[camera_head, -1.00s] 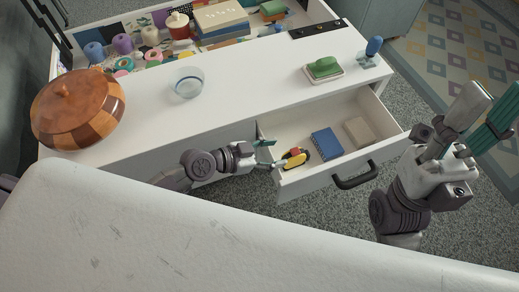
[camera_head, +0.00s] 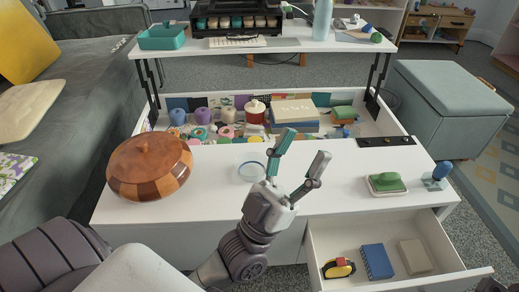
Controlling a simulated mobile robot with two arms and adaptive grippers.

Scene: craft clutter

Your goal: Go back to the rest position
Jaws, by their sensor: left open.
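My left gripper (camera_head: 302,149) is raised over the white table (camera_head: 340,165), its arm coming up from the lower left. Its two fingers are spread apart with nothing between them. In the picture it overlaps the right side of a small clear glass bowl (camera_head: 248,172), which it partly hides. My right gripper does not show.
A drawer (camera_head: 325,240) is open at the lower right, holding a yellow-and-red item (camera_head: 339,268), a blue box (camera_head: 377,262) and a tan box (camera_head: 415,256). A wooden lidded bowl (camera_head: 148,170) stands left. A raised tabletop (camera_head: 330,42) spans the back.

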